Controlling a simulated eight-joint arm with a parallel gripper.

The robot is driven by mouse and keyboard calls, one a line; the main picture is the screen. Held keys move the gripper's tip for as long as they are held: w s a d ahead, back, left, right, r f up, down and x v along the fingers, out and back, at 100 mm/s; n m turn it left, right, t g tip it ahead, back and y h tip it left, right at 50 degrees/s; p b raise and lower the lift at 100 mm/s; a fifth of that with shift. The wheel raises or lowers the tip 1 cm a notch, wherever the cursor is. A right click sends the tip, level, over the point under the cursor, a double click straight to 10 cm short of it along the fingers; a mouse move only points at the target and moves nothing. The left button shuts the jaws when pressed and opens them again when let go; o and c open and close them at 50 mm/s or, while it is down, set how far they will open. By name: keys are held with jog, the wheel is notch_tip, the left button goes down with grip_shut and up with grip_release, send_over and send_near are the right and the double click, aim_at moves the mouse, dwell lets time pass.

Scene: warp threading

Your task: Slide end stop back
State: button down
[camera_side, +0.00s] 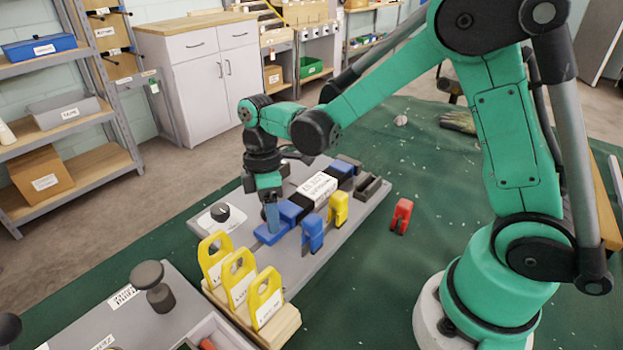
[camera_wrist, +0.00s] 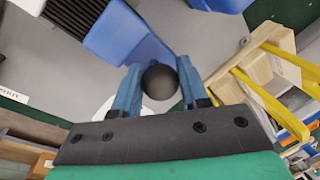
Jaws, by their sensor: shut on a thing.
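My gripper (camera_side: 271,228) points down at the near left end of the blue parts on the grey base board (camera_side: 345,232). In the wrist view its two blue fingers (camera_wrist: 158,75) are shut on a dark round knob (camera_wrist: 158,84). A blue block (camera_wrist: 125,35) lies right beside the knob in that view. In the side view the low blue piece (camera_side: 266,236) sits under the fingertips, and the knob is hidden there. I cannot tell for certain which blue piece is the end stop, nor whether the knob belongs to it.
A white plate with a dark knob (camera_side: 221,212) is left of my gripper. Yellow handled pieces (camera_side: 239,277) stand in a wooden rack in front. A blue clip (camera_side: 312,233) and yellow clip (camera_side: 338,208) stand to the right. A red clip (camera_side: 401,215) stands on the green mat.

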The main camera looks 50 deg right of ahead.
jog(key=shift+a, duration=3.15)
jog(key=c, duration=0.7)
grip_release()
jog(key=shift+c, duration=0.2)
jog(key=shift+r, duration=0.1)
jog(key=shift+w+d+r, duration=0.1)
jog(key=shift+w+r, duration=0.05)
jog(key=shift+r, duration=0.75)
jog(key=shift+w+d+r, duration=0.15)
jog(key=shift+r, duration=0.75)
jog(key=shift+w+d+r, duration=0.1)
jog(key=shift+w+r, duration=0.05)
jog(key=shift+r, duration=0.75)
jog(key=s+d+r+m+t+h, duration=0.1)
jog(key=s+d+r+m+t, duration=0.3)
jog(key=s+d+m+t, duration=0.3)
jog(key=d+m+t, duration=0.2)
jog(key=m, duration=0.2)
jog(key=shift+d, duration=0.4)
